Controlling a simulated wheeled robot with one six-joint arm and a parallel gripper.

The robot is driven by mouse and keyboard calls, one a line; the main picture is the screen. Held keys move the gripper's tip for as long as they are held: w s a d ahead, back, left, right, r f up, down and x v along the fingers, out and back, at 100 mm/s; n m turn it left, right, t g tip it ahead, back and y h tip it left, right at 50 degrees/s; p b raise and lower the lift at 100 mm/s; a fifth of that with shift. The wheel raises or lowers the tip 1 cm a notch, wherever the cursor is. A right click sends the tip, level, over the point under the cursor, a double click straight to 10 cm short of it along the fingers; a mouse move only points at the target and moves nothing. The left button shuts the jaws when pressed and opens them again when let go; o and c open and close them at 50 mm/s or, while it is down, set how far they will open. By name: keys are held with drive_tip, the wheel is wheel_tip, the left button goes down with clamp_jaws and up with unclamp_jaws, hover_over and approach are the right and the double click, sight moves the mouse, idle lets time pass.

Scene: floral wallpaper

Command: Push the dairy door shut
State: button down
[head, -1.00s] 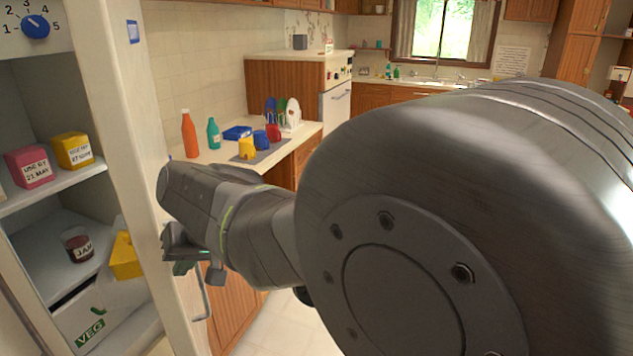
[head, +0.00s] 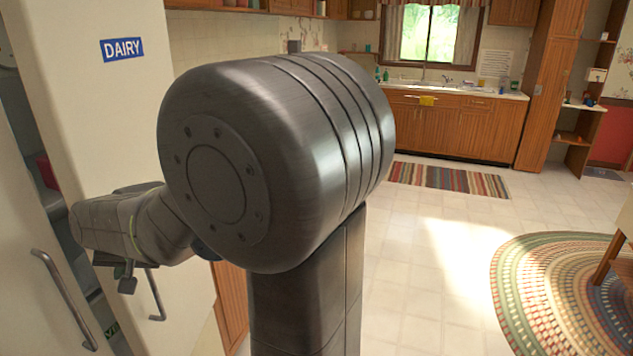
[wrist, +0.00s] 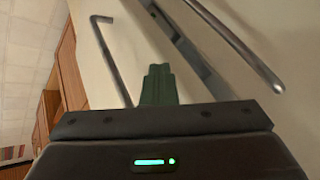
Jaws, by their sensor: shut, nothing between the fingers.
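The dairy door (head: 88,110) is a tall white panel with a blue DAIRY label (head: 122,49) and a grey bar handle (head: 155,295). It stands ajar, with a dark gap to its left showing a little of the inside. My gripper (head: 126,277) is at the lower part of this door in the head view, its fingertips hard to make out. In the wrist view my green fingers (wrist: 158,85) are shut and empty, pointing at the pale door surface between two bar handles. Whether they touch it I cannot tell.
A second white door (head: 30,240) with a bar handle (head: 65,300) stands at the left. Wooden counters (head: 455,125) line the back. A striped rug (head: 448,180) and a round braided rug (head: 560,290) lie on open floor at the right.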

drive_tip(key=a, duration=0.6)
drive_tip(key=shift+s+p, duration=0.15)
drive_tip(key=shift+p, duration=0.2)
